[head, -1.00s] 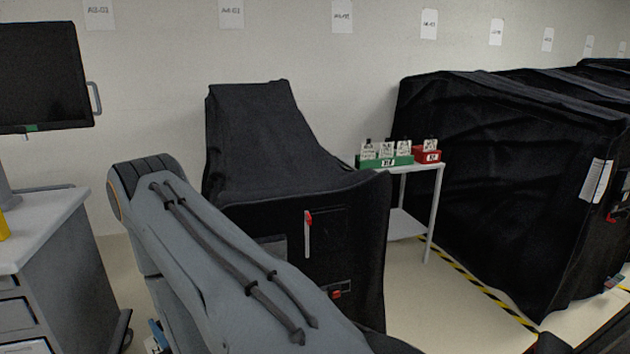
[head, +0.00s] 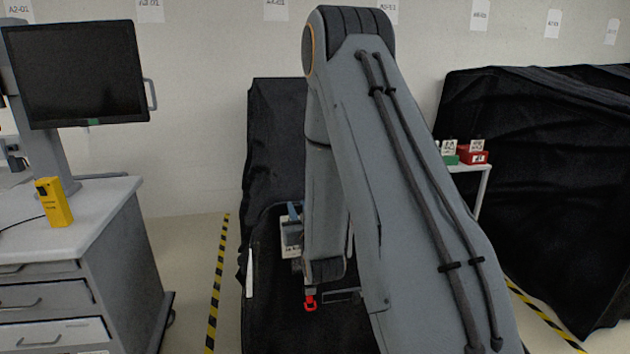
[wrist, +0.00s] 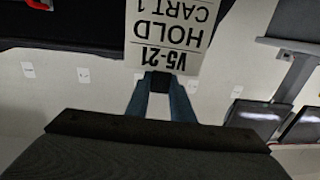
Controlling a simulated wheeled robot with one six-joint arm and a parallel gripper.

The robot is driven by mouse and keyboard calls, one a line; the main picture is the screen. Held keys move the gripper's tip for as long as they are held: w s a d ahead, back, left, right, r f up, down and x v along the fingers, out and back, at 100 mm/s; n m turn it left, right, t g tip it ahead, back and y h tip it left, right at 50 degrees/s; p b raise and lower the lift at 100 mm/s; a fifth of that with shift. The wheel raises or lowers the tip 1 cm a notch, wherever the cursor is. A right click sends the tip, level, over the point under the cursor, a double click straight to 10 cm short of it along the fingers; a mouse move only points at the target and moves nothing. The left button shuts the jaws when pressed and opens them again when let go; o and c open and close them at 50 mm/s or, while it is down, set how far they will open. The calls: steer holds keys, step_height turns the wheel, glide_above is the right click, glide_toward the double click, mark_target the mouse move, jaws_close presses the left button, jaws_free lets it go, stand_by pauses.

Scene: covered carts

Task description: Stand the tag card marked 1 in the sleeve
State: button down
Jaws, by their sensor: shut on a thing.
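A white tag card (wrist: 168,42) printed "V5-21 HOLD CART 1" appears upside down in the wrist view. The blue fingers of my gripper (wrist: 160,78) are shut on its edge at "V5-21". In the head view my arm hangs in front of the black-covered cart (head: 270,120). A blue finger of my gripper (head: 293,212) shows there beside my arm link, partly hidden. I cannot make out the sleeve clearly; my arm covers much of the cart's front. A red tab (head: 310,303) shows below my arm.
A desk (head: 100,205) with a monitor (head: 80,75) and yellow device (head: 53,203) stands left. A green box (head: 451,160) and red box (head: 472,156) with cards sit on a small table behind my arm. Another covered cart (head: 540,150) stands right. Floor is clear left of the cart.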

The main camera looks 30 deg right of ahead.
steer(key=d+r+h, duration=0.1)
steer(key=d+r, duration=0.3)
steer(key=r, duration=0.3)
steer(key=w+d+f+b, duration=0.1)
steer(key=w+f+b, duration=0.2)
steer(key=f+b, duration=0.5)
steer(key=shift+d+f+m, duration=0.3)
steer(key=shift+f+m, duration=0.1)
steer(key=shift+f, duration=1.8)
steer(key=shift+f+b, duration=0.35)
steer(key=shift+f, duration=0.35)
steer(key=shift+f+b, duration=0.5)
steer(key=shift+b, duration=0.1)
steer(key=c, duration=1.5)
jaws_free()
steer(key=shift+o, duration=0.2)
